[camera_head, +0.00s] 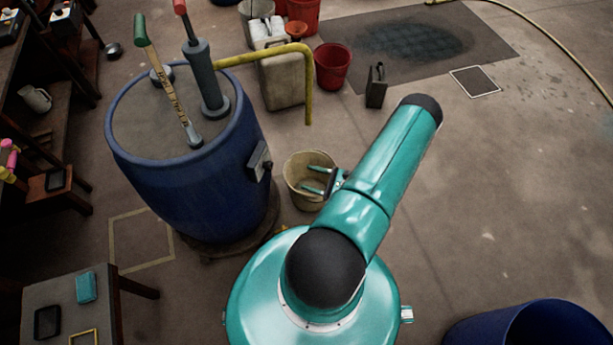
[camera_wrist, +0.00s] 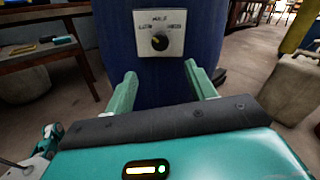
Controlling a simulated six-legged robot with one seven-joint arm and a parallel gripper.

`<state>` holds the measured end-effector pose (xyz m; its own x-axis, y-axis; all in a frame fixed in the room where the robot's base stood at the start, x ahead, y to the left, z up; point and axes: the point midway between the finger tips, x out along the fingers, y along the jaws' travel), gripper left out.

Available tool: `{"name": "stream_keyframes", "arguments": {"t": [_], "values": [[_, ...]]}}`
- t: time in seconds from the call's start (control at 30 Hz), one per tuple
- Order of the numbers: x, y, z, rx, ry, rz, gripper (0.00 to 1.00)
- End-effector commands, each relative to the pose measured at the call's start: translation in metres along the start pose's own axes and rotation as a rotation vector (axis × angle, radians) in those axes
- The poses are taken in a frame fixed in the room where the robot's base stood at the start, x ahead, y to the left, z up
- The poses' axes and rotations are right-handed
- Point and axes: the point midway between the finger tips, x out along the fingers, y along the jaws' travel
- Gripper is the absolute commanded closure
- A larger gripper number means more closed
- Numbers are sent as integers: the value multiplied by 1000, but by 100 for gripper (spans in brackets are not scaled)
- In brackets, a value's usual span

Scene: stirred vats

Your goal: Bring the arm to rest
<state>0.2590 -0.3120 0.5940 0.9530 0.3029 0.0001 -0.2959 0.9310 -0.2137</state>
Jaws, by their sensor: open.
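My gripper (camera_head: 317,180) shows in the head view as two thin teal fingers beside my raised teal arm, over the rim of a cream bucket. In the wrist view my gripper (camera_wrist: 160,92) is open, its two pale green fingers wide apart with nothing between them. Ahead of the fingers is a blue vat (camera_wrist: 205,60) with a grey switch plate (camera_wrist: 159,34) and a black round knob (camera_wrist: 160,41). The fingers look apart from the knob. In the head view the vat (camera_head: 190,180) stands left of my arm, its switch box (camera_head: 259,161) on its right side.
The cream bucket (camera_head: 297,197) stands on the floor by the vat. A yellow pipe (camera_head: 308,100) reaches out from the vat's pump. A black can (camera_head: 376,86), a red bucket (camera_head: 332,68) and a jerrycan (camera_head: 281,85) stand behind. Floor on the right is mostly clear.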

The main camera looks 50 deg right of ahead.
Motion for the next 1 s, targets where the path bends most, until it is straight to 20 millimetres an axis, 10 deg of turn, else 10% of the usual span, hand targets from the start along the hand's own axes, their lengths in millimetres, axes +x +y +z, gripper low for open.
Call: {"name": "stream_keyframes", "arguments": {"t": [0.57,1.0], "values": [[3,-2,4,-9,2,18,45],[72,-25,120,-259,58,527,45]]}}
